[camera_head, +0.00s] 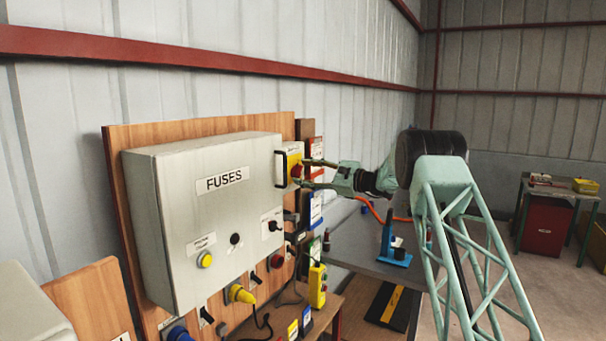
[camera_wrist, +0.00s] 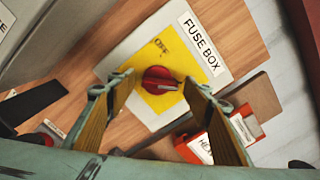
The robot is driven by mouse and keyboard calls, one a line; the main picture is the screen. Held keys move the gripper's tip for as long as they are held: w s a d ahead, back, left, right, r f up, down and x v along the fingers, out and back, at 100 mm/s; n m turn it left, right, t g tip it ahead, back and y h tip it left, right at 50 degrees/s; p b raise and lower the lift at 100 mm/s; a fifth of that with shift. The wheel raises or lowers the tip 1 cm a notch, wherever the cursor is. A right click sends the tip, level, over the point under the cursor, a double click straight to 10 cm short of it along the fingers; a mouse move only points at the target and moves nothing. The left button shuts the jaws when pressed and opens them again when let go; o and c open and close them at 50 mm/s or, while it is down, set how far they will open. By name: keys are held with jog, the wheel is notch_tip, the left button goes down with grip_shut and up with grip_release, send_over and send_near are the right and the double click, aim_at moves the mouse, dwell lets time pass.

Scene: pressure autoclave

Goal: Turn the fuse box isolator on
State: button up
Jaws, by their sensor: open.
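The fuse box isolator is a red rotary knob (camera_wrist: 159,80) on a yellow plate (camera_wrist: 162,48), set in a pale box labelled FUSE BOX (camera_wrist: 203,44). In the wrist view the knob lies between the two fingers of my gripper (camera_wrist: 158,98), with a gap to each side. The word OFF shows on the yellow plate above the knob. In the head view the isolator (camera_head: 293,160) is at the right side of the grey FUSES cabinet, and my gripper (camera_head: 304,173) reaches it from the right with its fingers apart. Whether the fingertips touch the knob cannot be told.
The grey FUSES cabinet (camera_head: 205,235) stands on the wooden board (camera_head: 118,165) left of the isolator. Red and white boxes (camera_wrist: 205,147) are close below the knob in the wrist view. A yellow pendant (camera_head: 317,285) and a grey table (camera_head: 370,245) are lower right.

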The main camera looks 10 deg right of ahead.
jog(key=v, duration=1.1)
jog(key=shift+d, duration=0.2)
jog(key=shift+s+a, duration=0.1)
jog(key=shift+s, duration=0.1)
